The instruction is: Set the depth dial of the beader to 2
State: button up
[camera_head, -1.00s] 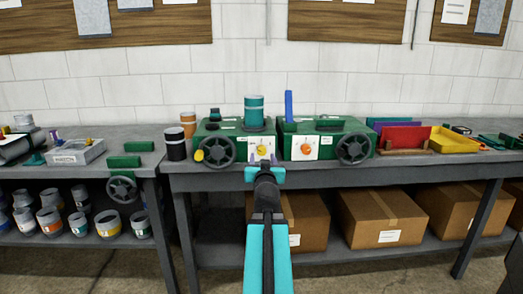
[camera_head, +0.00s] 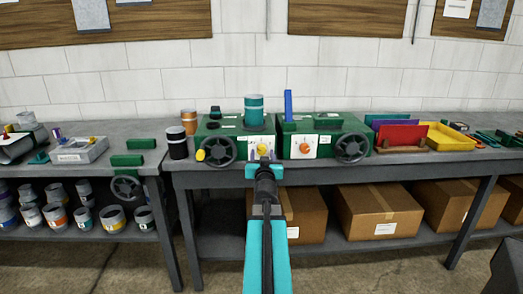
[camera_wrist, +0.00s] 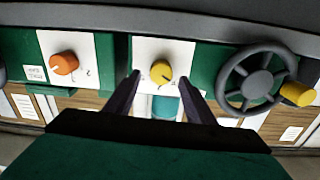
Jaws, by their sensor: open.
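Two green machines stand side by side on the bench; I cannot read which is the beader. The left machine (camera_head: 206,133) has a yellow dial (camera_head: 263,148) on a white plate. The right machine (camera_head: 337,131) has an orange dial (camera_head: 304,148) on its white plate. My gripper (camera_head: 264,158) is open in front of the yellow dial. In the wrist view, which looks upside down, the yellow dial (camera_wrist: 161,72) shows between the open fingers, with a dark pointer mark; contact is unclear. The orange dial (camera_wrist: 64,63) is to the left there. Scale numbers are too small to read surely.
Dark handwheels flank the dials, at left (camera_head: 219,151) and right (camera_head: 352,147). A yellow knob (camera_head: 200,155) sits beside the left wheel. A teal can (camera_head: 253,110) stands on the left machine. A yellow tray (camera_head: 449,137) is farther right. Boxes (camera_head: 380,212) fill the shelf below.

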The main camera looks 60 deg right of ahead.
aim_at(262, 150)
jog(key=shift+x, duration=1.2)
jog(key=c, duration=1.1)
jog(key=shift+o, duration=0.2)
jog(key=shift+a+f, duration=0.1)
jog(key=shift+a, duration=0.05)
